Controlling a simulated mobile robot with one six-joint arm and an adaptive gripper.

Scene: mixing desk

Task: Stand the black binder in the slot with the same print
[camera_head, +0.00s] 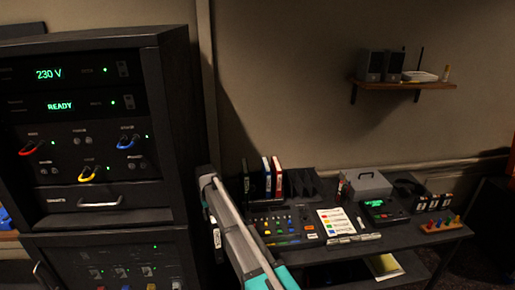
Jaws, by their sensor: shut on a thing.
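A rack (305,187) of dark slots stands at the back of the desk, left of its middle. Upright binders stand at its left part: a blue one with a pale spine (266,178) and a red one (277,178). A narrow, very dark upright shape (246,180) stands left of them; it may be the black binder, but its print is too small to read. The slots to the right look empty, and their prints cannot be made out. My pale arm crosses the front left of the desk.
The desk holds a mixing panel (287,225), a colour-marked sheet (336,222), a grey box (369,186), a device with a green display (380,208) and a peg block (440,226). A tall equipment cabinet (100,215) stands close at left. A wall shelf (420,86) hangs above.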

